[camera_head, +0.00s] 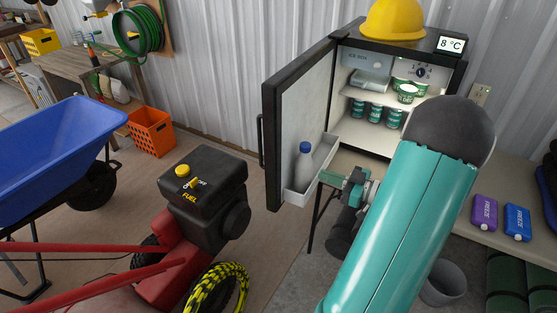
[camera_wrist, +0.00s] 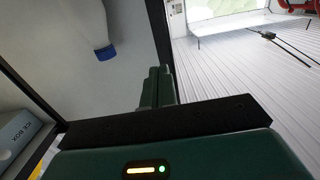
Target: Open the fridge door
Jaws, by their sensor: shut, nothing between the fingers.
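The small dark fridge (camera_head: 452,73) stands on a table with its door (camera_head: 296,105) swung wide open to the left. The door's dark handle (camera_head: 262,140) is on its outer side. A white bottle with a blue cap (camera_head: 304,168) stands in the door's bin (camera_head: 318,180). My gripper (camera_head: 328,178) is at the inner side of the door, beside the bin. Whether it touches the door or bin is unclear. In the wrist view my gripper (camera_wrist: 157,88) has its fingers together and empty, near the door's dark edge (camera_wrist: 160,35). The bottle hangs at upper left there.
A yellow hard hat (camera_head: 393,20) and a temperature display (camera_head: 450,44) are on the fridge top. Tubs and cans fill its shelves. A red machine with a black engine (camera_head: 205,185) stands left of the door. Purple and blue packs (camera_head: 516,222) lie on the table.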

